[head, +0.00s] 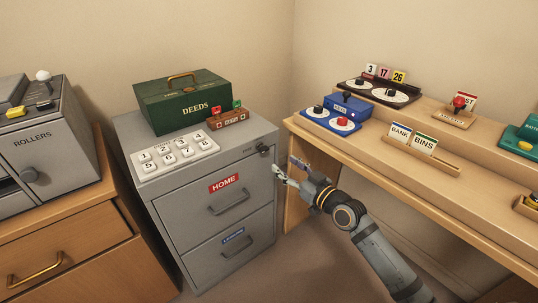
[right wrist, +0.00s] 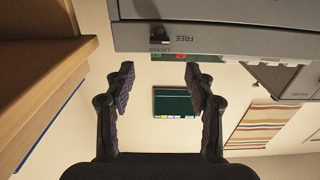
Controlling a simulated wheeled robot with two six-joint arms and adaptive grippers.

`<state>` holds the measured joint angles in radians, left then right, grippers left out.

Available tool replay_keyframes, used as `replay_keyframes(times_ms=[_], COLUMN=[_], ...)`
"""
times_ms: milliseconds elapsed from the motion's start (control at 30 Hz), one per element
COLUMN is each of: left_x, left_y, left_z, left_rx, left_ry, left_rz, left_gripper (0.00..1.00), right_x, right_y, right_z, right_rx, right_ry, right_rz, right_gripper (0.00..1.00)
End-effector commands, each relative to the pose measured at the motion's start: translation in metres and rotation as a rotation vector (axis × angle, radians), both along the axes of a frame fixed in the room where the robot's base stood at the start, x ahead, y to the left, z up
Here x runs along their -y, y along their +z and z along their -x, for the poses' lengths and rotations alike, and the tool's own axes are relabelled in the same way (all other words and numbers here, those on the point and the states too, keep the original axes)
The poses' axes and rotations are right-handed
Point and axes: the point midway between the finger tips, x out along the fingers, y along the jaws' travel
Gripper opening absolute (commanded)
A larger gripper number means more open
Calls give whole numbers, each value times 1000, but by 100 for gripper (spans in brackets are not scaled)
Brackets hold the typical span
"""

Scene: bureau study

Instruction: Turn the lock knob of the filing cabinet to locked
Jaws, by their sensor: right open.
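The grey filing cabinet (head: 172,199) stands left of the middle in the head view. Its small dark lock knob (head: 263,149) sits at the upper right of its front. In the right wrist view, upside down, the black lock knob (right wrist: 159,33) has the words LOCKED and FREE beside it. Which word it points to is too small to tell. My right gripper (head: 285,167) is open and empty, just right of and in front of the knob, apart from it. In the right wrist view its spread fingers (right wrist: 158,72) have the knob beyond their tips. My left gripper is out of view.
On the cabinet top are a green DEEDS box (head: 183,106), a white number-key pad (head: 176,156) and a small brown stand with red and green tags (head: 227,120). A wooden desk (head: 400,171) with several items stands close on the right. Wooden drawers (head: 75,262) stand left.

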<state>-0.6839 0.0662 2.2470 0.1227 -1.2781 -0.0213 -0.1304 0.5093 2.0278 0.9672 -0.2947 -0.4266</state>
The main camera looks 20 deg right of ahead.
Motion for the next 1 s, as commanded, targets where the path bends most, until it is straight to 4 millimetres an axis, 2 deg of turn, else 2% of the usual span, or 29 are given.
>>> replay_keyframes(times_ms=[300,500,633,867,1000], left_x=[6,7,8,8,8], left_y=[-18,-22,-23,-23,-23], left_z=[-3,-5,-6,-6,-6], left_rx=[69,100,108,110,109], left_ry=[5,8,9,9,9], left_rz=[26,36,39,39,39], left_gripper=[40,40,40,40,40], right_x=[-21,-31,-34,-34,-34], right_y=[-1,0,0,0,0], right_z=[-58,-87,-95,-95,-95], right_rx=[2,1,1,-1,-1], right_ry=[-2,-2,-1,-1,-1], right_rz=[-7,-4,-1,-1,-1], right_gripper=[55,55,55,55,38])
